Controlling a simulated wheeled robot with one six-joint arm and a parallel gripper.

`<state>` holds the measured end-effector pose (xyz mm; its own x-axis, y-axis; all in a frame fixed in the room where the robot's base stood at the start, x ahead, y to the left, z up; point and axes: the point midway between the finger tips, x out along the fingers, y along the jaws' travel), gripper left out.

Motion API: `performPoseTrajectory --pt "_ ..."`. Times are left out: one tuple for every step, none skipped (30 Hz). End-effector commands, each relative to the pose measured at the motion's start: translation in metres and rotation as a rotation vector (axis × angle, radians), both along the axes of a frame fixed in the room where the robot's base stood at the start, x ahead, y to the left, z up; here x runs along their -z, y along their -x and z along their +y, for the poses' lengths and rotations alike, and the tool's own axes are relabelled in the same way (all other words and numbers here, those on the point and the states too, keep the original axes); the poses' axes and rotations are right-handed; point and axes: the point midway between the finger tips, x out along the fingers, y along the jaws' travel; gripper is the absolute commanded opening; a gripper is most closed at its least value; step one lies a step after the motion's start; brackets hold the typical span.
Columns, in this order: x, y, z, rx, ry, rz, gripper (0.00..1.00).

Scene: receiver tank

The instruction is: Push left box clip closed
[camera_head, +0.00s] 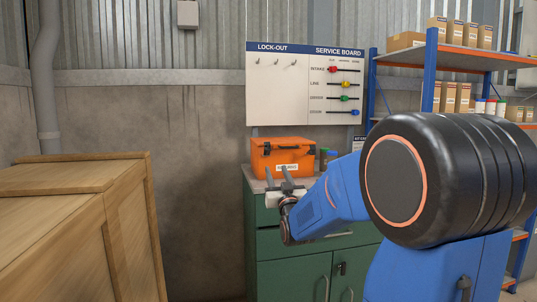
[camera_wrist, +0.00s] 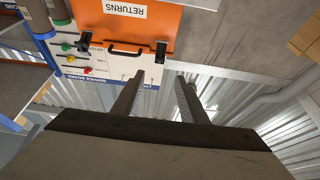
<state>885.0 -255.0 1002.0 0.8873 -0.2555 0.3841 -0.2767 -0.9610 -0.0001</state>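The orange box (camera_head: 270,160) with its lid down stands on the green cabinet. A white label is on its front. The wrist view shows the box (camera_wrist: 175,25) upside down, with its RETURNS label (camera_wrist: 125,8) and black handle (camera_wrist: 125,51). The left box clip (camera_wrist: 161,50) is black and shows at the picture's right in the wrist view; whether it is closed I cannot tell. The other clip (camera_wrist: 85,41) is at the picture's left. My gripper (camera_head: 279,175) is in front of the box, open and empty. Its fingertips (camera_wrist: 160,77) show apart, beside the left clip's line.
The green cabinet (camera_head: 300,277) carries the box and small bottles (camera_head: 327,158) to its right. A lock-out service board (camera_head: 280,95) hangs on the wall behind. A wooden crate (camera_head: 75,235) fills the lower left. Shelving (camera_head: 440,55) stands at right.

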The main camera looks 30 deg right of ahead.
Motion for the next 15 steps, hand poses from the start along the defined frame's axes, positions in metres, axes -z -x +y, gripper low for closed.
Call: performPoseTrajectory --pt "-0.003 -0.009 -0.003 0.0 0.0 0.001 0.39" --pt "-0.005 -0.014 -0.004 0.0 0.0 0.001 0.39" --pt "-0.008 -0.02 -0.006 0.0 0.0 0.001 0.39" --pt "-0.01 -0.025 -0.007 0.0 0.0 0.0 0.39" --pt "-0.012 -0.029 -0.008 0.0 0.0 0.0 0.39" --pt "-0.014 -0.036 -0.01 0.0 0.0 0.001 0.39" --pt "-0.017 -0.041 -0.012 0.0 0.0 0.001 0.39" --pt "-0.019 -0.045 -0.013 0.0 0.0 0.001 0.39" --pt "-0.022 -0.051 -0.015 0.0 0.0 0.0 0.39" --pt "-0.023 -0.056 -0.016 0.0 0.0 0.001 0.39" --pt "-0.025 -0.061 -0.017 0.0 0.0 0.001 0.39" --pt "-0.028 -0.067 -0.019 0.0 -0.001 0.002 0.39" --pt "-0.03 -0.072 -0.02 0.0 0.0 0.001 0.39" --pt "-0.033 -0.076 -0.022 0.0 0.0 0.0 0.39" --pt "-0.035 -0.082 -0.024 0.0 0.0 0.001 0.39"
